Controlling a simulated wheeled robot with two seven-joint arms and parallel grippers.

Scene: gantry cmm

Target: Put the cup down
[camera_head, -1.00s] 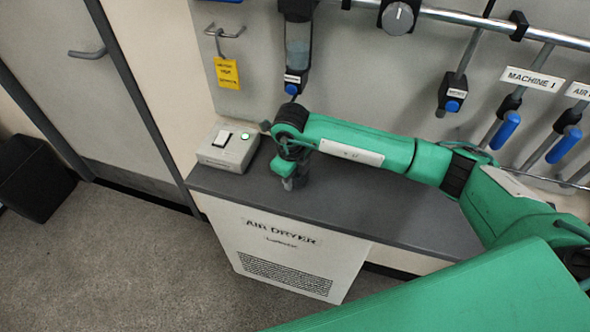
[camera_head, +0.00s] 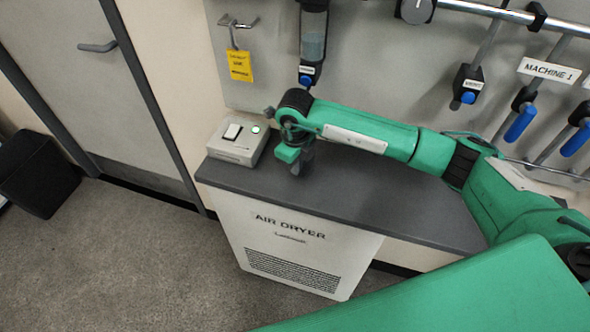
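No cup shows clearly in the head view. My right gripper (camera_head: 302,165) points down over the dark grey bench top (camera_head: 400,205), a little right of the switch box. Its fingers are small, dark and partly hidden by the green wrist. I cannot tell whether they are open, shut or holding anything, or whether they touch the bench. My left gripper is not in view.
A switch box (camera_head: 238,142) with a green light sits at the bench's left end. A clear-bowled filter unit (camera_head: 313,45) hangs on the wall behind my wrist. An air dryer (camera_head: 290,250) stands below. Blue-handled valves (camera_head: 521,123) line the right wall. Bench top right of the gripper looks clear.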

